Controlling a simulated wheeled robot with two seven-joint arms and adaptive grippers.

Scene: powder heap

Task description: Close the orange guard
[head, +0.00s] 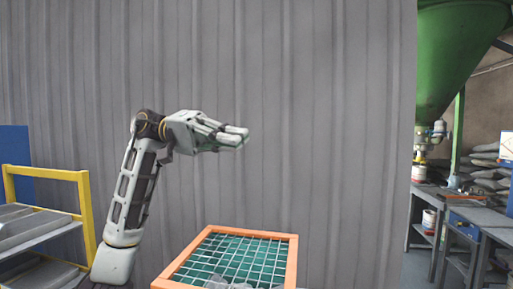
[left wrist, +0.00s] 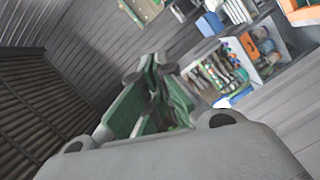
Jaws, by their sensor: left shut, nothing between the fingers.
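The orange guard (head: 291,262) is a square orange frame with a pale wire grid over a green surface. It is at the bottom middle of the head view, and its near edge is cut off. My left gripper (head: 240,135) is raised above the guard, apart from it, with its fingers together and empty, pointing right. Its fingers also show in the left wrist view (left wrist: 158,95), with nothing between them. My right gripper is not clearly seen in either view.
A yellow-framed rack (head: 84,205) with grey shelves stands at the left. A grey corrugated wall (head: 320,110) is behind. At the right are a green hopper (head: 455,50) and workbenches (head: 455,205). The space around my left gripper looks clear.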

